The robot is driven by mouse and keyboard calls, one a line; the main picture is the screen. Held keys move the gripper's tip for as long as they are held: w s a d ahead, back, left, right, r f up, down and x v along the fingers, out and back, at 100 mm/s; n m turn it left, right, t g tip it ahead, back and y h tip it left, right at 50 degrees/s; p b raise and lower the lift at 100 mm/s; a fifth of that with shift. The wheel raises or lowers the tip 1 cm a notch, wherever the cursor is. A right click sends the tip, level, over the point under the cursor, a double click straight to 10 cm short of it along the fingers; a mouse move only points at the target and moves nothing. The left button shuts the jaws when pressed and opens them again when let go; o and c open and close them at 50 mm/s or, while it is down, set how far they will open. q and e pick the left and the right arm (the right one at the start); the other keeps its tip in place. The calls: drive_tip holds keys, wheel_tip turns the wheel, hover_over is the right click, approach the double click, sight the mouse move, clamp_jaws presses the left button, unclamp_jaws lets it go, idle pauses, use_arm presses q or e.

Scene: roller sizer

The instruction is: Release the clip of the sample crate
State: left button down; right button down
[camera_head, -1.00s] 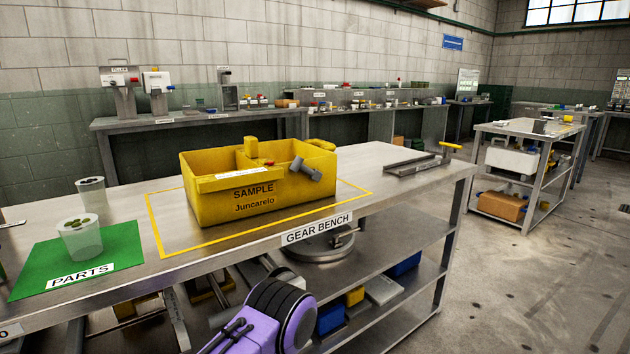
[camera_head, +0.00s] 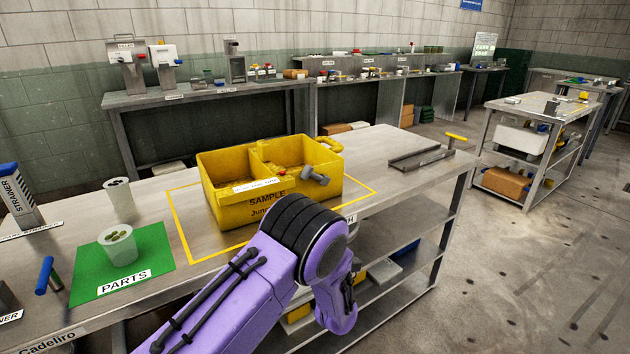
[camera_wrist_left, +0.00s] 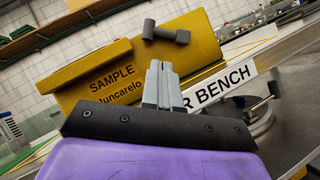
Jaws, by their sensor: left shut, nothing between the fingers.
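The yellow sample crate (camera_head: 232,212) stands on the gear bench inside a yellow outline; an inner wall divides its open top. A grey T-shaped piece, apparently the clip (camera_head: 315,176), sticks out at the crate's front right rim; it shows dark grey in the left wrist view (camera_wrist_left: 165,35). My left gripper (camera_wrist_left: 159,68) is shut and empty in the left wrist view, its fingertips pointing at the crate's front, just below the grey piece in the picture; whether they touch the crate I cannot tell. In the head view my purple left arm hides part of the crate's front. My right gripper is out of view.
A green PARTS mat (camera_head: 85,281) with a cup (camera_head: 118,250) lies left of the crate, and another cup (camera_head: 121,202) stands behind it. A metal tray-like fixture (camera_head: 420,158) lies at the bench's right end. The bench top between crate and fixture is clear.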

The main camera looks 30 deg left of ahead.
sight(314, 178)
use_arm(q)
drive_tip(key=p+x, duration=0.3)
drive_tip(key=x, duration=1.1)
drive_tip(key=shift+f, duration=0.15)
